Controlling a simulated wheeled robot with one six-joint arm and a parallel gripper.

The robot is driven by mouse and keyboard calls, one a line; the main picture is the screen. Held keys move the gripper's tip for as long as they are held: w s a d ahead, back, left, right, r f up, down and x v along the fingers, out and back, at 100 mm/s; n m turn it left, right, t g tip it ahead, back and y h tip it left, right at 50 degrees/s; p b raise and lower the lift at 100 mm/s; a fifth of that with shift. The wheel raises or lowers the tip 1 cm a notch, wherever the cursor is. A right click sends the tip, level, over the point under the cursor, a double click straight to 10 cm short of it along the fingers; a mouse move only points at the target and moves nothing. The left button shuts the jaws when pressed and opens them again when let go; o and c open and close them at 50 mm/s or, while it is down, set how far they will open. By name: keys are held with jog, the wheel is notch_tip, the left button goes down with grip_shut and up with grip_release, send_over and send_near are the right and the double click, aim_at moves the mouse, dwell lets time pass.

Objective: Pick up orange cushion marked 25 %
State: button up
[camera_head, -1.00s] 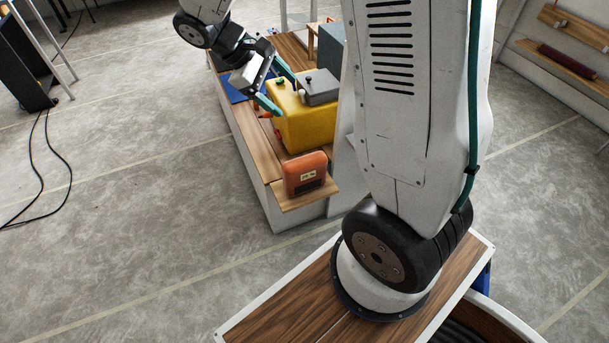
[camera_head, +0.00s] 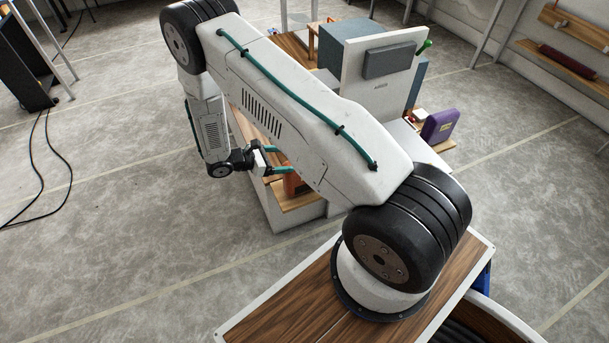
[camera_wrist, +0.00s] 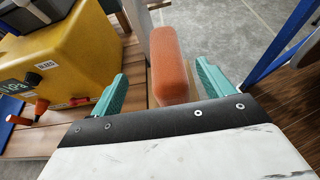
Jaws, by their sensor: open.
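The orange cushion (camera_wrist: 172,62) stands upright near the end of a wooden bench surface, and its narrow top edge faces the wrist camera. My gripper (camera_wrist: 160,85) is open, with one teal finger on each side of the cushion's near part in the wrist view. I cannot tell whether either finger touches it. In the head view my gripper (camera_head: 279,161) is beside the cushion (camera_head: 295,184), which is mostly hidden by my arm. The 25 % marking is not visible now.
A yellow box (camera_wrist: 70,55) with dark and orange fittings stands left of the cushion in the wrist view. A purple object (camera_head: 440,126) stands on the bench's right side in the head view. A white panel (camera_head: 382,75) rises behind my arm. Open floor lies left of the bench.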

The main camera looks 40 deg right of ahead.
jog(key=x, duration=0.7)
jog(key=shift+s+f, duration=0.2)
jog(key=shift+s, duration=0.15)
jog(key=shift+c, duration=0.3)
jog(key=c, duration=1.5)
